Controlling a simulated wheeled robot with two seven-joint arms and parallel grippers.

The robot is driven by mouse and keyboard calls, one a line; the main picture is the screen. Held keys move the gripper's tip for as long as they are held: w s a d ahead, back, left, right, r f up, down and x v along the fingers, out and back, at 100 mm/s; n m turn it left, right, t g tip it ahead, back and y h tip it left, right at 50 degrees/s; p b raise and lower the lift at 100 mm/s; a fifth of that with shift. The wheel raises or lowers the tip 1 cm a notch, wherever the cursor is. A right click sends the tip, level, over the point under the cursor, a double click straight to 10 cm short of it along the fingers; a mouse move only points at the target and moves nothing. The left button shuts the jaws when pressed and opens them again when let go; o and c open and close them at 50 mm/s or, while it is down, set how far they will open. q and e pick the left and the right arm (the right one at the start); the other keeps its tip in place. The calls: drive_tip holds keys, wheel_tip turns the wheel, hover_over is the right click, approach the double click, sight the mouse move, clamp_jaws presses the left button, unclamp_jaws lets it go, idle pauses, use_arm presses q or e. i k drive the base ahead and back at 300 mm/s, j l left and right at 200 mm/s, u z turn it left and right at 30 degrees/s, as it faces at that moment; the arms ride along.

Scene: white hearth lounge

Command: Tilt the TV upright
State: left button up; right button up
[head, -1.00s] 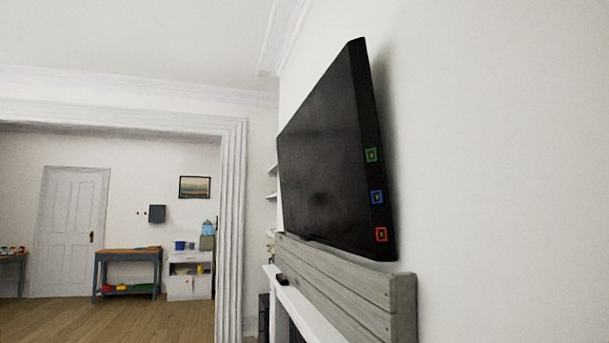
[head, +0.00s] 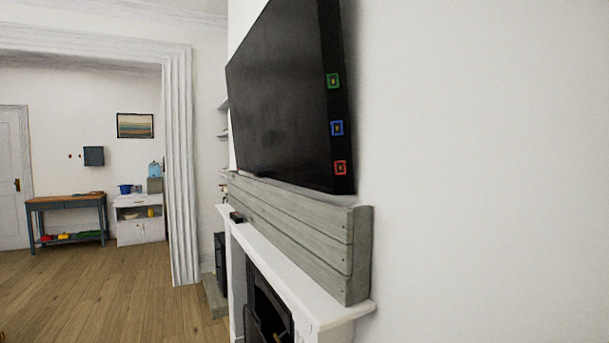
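The TV (head: 285,95) is a large black flat screen on the white wall, seen at a steep angle in the head view. Its top is cut off by the upper edge of the picture. Its near side edge carries green, blue and red square markers in a column. Its bottom edge is just above a grey wooden plank box (head: 300,235) on the mantel. The side edge looks slightly tilted; how far the TV leans from the wall is hard to tell. Neither of my grippers shows in the view.
A white mantel (head: 285,284) and dark fireplace (head: 268,310) are below the TV. A small dark object (head: 236,217) lies on the mantel. The wooden floor (head: 110,295) at left is clear. A table (head: 66,205) and white cabinet (head: 141,220) stand far back.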

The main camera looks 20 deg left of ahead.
sight(287, 85)
drive_tip(key=i+j+z, duration=0.15)
drive_tip(key=j, duration=0.35)
drive_tip(key=i+j+z, duration=0.15)
drive_tip(key=j, duration=0.35)
drive_tip(key=i+j+z, duration=0.15)
drive_tip(key=j, duration=0.4)
drive_tip(key=i+j+z, duration=0.2)
drive_tip(key=j, duration=0.35)
drive_tip(key=j+z, duration=0.15)
drive_tip(key=j, duration=0.4)
